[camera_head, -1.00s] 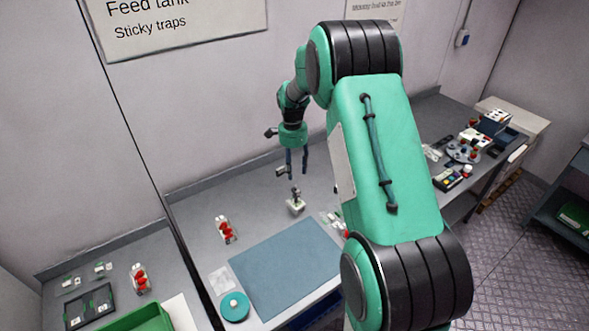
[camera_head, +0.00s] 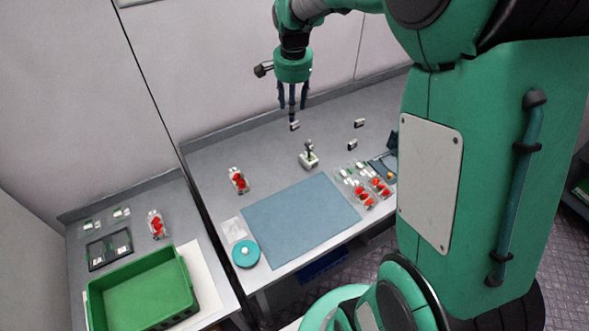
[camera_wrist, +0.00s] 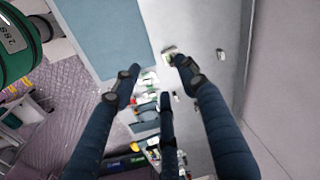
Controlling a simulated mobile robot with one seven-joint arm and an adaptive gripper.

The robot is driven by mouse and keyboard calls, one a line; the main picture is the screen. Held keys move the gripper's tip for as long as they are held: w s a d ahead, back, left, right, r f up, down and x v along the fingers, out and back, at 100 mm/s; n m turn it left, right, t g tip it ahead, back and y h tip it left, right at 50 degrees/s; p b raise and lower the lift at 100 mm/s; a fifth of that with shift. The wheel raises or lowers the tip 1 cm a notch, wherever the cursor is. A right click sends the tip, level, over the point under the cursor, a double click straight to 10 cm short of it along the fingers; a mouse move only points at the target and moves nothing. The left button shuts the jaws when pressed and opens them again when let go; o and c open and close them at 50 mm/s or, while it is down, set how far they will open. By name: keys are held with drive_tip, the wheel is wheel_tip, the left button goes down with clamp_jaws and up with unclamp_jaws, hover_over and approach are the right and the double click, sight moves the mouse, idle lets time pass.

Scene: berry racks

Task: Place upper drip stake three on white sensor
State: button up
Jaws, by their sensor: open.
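My gripper (camera_head: 292,108) hangs fingers down above the back of the middle bench, open and empty. In the wrist view its dark fingers (camera_wrist: 160,82) are spread apart. A small white block with a dark upright piece on top (camera_head: 308,160) stands on the bench, in front and right of the gripper; a pale block also shows near a fingertip in the wrist view (camera_wrist: 170,51). It may be the white sensor. Small dark-and-white pieces lie at the back (camera_head: 295,126), with others to the right (camera_head: 359,123) (camera_head: 353,145). I cannot tell which is upper drip stake three.
A blue-grey mat (camera_head: 300,222) covers the bench front. Red berries in a holder (camera_head: 238,180), a teal round lid (camera_head: 245,254) and clear berry packs (camera_head: 365,187) surround it. A green crate (camera_head: 145,295) is on the left bench. The wall is close behind.

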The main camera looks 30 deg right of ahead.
drive_tip(key=s+a+r+n+t, duration=0.1)
drive_tip(key=s+a+r+n, duration=0.2)
drive_tip(key=s, duration=0.6)
drive_tip(key=s+a+r+n+t, duration=0.2)
drive_tip(key=s+a+n, duration=0.3)
drive_tip(key=s+a, duration=0.3)
drive_tip(key=s+a+r+n+t, duration=0.1)
drive_tip(key=s+a+r+n, duration=0.3)
drive_tip(key=s, duration=0.8)
drive_tip(key=shift+s+a+r+n+y, duration=0.3)
drive_tip(key=shift+a+r, duration=0.25)
drive_tip(key=shift+a, duration=0.25)
drive_tip(key=shift+f, duration=0.1)
wheel_tip(320, 180, down, 7)
drive_tip(key=b, duration=0.6)
drive_tip(key=shift+r+b, duration=0.2)
drive_tip(key=shift+b, duration=0.2)
